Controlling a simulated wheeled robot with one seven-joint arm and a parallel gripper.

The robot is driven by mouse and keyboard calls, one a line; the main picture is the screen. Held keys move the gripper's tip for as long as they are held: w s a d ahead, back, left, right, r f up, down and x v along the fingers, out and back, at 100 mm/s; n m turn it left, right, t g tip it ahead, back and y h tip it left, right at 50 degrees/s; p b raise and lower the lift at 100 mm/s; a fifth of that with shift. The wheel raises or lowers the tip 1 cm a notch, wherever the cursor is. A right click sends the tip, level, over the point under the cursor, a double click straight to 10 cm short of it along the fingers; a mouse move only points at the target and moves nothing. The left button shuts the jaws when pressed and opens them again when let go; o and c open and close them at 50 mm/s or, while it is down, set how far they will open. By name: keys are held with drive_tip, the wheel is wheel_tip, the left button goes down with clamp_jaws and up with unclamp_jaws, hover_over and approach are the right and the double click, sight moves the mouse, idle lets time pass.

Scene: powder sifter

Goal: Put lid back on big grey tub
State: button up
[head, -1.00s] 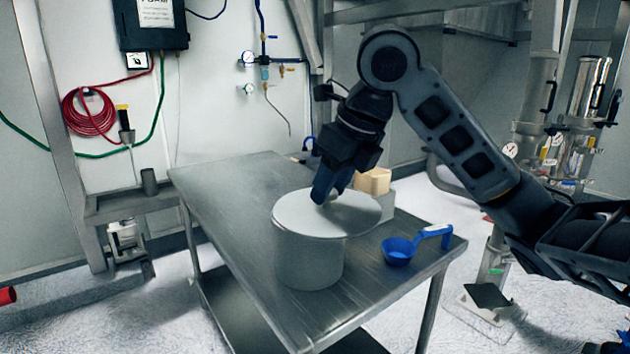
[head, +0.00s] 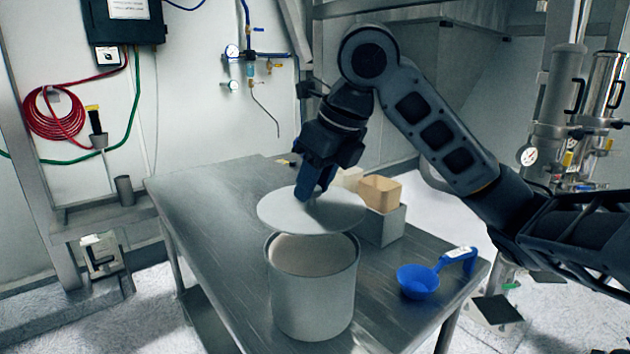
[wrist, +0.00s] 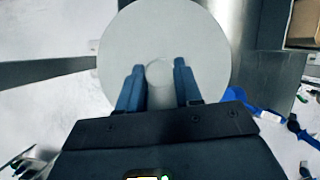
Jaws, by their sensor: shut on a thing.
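The big grey tub (head: 312,300) stands upright on the metal table, its top open and its pale inside showing in the head view. The round grey lid (head: 335,213) is held above and slightly behind the tub's opening, apart from most of the rim; whether its near edge touches the far rim I cannot tell. My gripper (head: 308,190) points down, shut on the lid's centre knob. In the wrist view the lid (wrist: 165,35) fills the upper middle, with the knob (wrist: 159,73) between the blue fingers (wrist: 159,75). The tub is hidden below the lid there.
A blue scoop (head: 418,280) lies on the table (head: 215,230) to the right of the tub. A grey box with a tan container (head: 380,193) stands behind the lid on the right. The table's left part is clear.

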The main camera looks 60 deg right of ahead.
sight(319, 207)
drive_tip(key=shift+f+b, duration=1.2)
drive_tip(key=shift+f, duration=0.85)
drive_tip(key=shift+f+b, duration=1.05)
drive_tip(key=shift+b, duration=0.05)
drive_tip(key=shift+b, duration=0.35)
drive_tip(key=shift+f+b, duration=0.15)
drive_tip(key=shift+b, duration=0.4)
idle(0.6)
drive_tip(key=o, duration=1.6)
